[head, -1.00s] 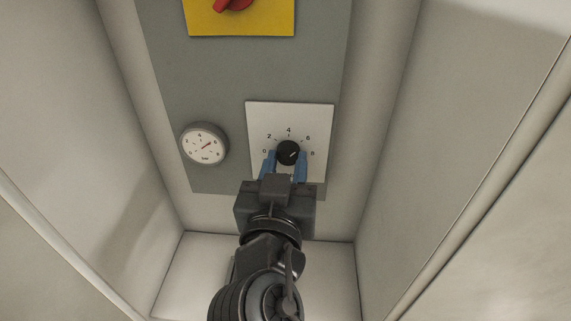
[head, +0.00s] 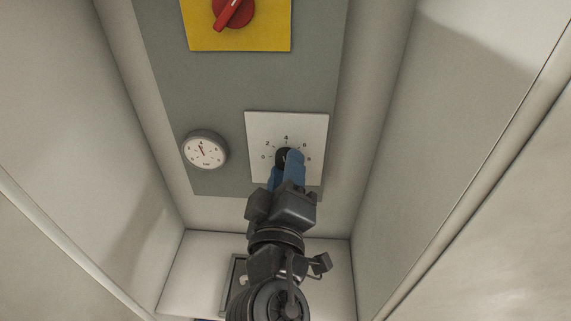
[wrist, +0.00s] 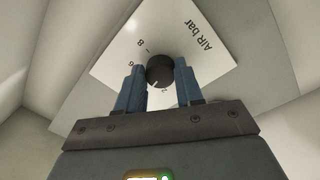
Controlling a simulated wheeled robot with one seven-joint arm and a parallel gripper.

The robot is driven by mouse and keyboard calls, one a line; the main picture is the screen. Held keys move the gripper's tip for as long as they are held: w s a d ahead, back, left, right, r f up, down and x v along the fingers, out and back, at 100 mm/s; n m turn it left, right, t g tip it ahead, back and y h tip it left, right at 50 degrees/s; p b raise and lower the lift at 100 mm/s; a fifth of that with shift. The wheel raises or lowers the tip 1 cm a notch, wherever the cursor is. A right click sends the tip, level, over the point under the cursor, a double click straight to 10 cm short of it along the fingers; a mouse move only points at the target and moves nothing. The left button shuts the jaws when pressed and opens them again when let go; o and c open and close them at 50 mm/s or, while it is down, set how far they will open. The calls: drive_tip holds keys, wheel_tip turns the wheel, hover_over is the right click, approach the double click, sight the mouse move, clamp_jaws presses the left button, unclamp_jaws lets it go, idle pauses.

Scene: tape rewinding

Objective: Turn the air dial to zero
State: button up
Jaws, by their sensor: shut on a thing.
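The air dial, a round black knob (head: 281,157), sits on a white plate (head: 259,126) with a printed scale. In the wrist view the black knob (wrist: 160,69) is between my two blue fingers, with the "AIR bar" label on the plate seen upside down. My gripper (head: 287,163) is shut on the knob and rolled at an angle. A white pointer mark at the knob's lower edge in the wrist view lies near the 2, on its 4 side. The 4 is hidden there by a finger. The round gauge (head: 205,150) shows its needle pointing up and slightly left.
A red rotary switch (head: 233,12) on a yellow plate (head: 265,39) is above on the grey panel (head: 215,85). Pale walls (head: 75,90) close in on both sides. A dark-framed item (head: 237,272) lies low behind my arm, partly hidden.

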drive_tip(key=shift+r+n+y+p, duration=0.2)
drive_tip(key=shift+n+y+p, duration=0.2)
drive_tip(key=shift+n+p, duration=3.6)
drive_tip(key=shift+r+n+y+p, duration=0.15)
drive_tip(key=shift+n+y+p, duration=0.25)
drive_tip(key=shift+n+p, duration=3.55)
drive_tip(key=n+b, duration=0.2)
drive_tip(key=n, duration=0.1)
drive_tip(key=shift+b, duration=0.4)
drive_tip(key=o, duration=1)
drive_tip(key=shift+o, duration=0.2)
drive_tip(key=s+b, duration=0.1)
drive_tip(key=s, duration=0.6)
drive_tip(key=shift+s+f+b, duration=0.15)
drive_tip(key=shift+s+b, duration=0.25)
drive_tip(key=shift+d, duration=0.1)
